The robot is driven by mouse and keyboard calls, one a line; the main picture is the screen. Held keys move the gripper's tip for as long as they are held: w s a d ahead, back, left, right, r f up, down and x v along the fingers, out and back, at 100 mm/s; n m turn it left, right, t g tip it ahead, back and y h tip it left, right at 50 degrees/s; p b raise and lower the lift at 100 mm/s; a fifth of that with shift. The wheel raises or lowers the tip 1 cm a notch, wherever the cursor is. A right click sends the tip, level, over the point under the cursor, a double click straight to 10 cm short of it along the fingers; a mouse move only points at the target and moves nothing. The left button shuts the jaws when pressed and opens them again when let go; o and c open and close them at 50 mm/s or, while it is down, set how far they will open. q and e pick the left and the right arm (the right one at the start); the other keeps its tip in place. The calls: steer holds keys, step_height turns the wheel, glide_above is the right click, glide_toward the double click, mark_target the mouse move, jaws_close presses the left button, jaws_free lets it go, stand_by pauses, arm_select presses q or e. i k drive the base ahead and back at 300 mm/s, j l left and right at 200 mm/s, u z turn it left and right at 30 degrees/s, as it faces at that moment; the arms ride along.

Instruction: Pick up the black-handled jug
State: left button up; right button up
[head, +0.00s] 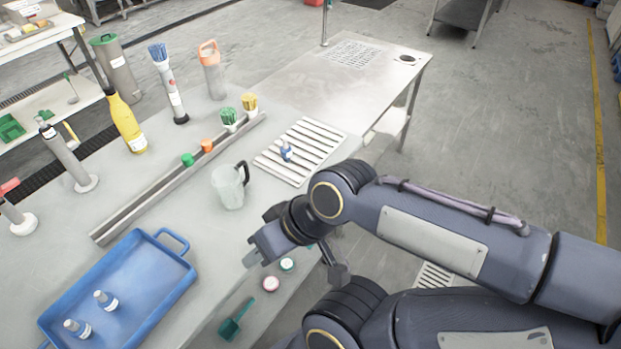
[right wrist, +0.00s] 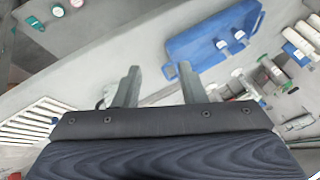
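The clear jug (head: 227,190) with a black handle (head: 245,171) stands upright on the grey worktop, its handle on the right side in the head view. My right gripper (head: 251,257) is in front of the jug, nearer the worktop's front edge, and apart from it. In the right wrist view my right gripper (right wrist: 158,75) has its two fingers spread with nothing between them. A pale, translucent patch beside the left finger there may be part of the jug, mostly hidden. My left gripper is not in view.
A blue tray (head: 166,234) with small bottles lies left of the jug. A slatted rack (head: 327,133) with a small bottle is to its right. A metal rail (head: 150,205) with brushes runs behind it. Bottles and cylinders stand farther back. Small round lids (head: 270,283) are near the front edge.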

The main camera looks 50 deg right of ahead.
mark_target(227, 181)
steer(key=z, duration=1.1)
steer(key=i+l, duration=0.2)
steer(key=l, duration=0.2)
steer(key=i+l+u, duration=0.15)
steer(key=l+u, duration=0.15)
steer(key=i+l+u, duration=0.1)
steer(key=l+u, duration=0.55)
steer(key=l, duration=0.25)
steer(key=u, duration=1.35)
steer(key=i+l, duration=0.05)
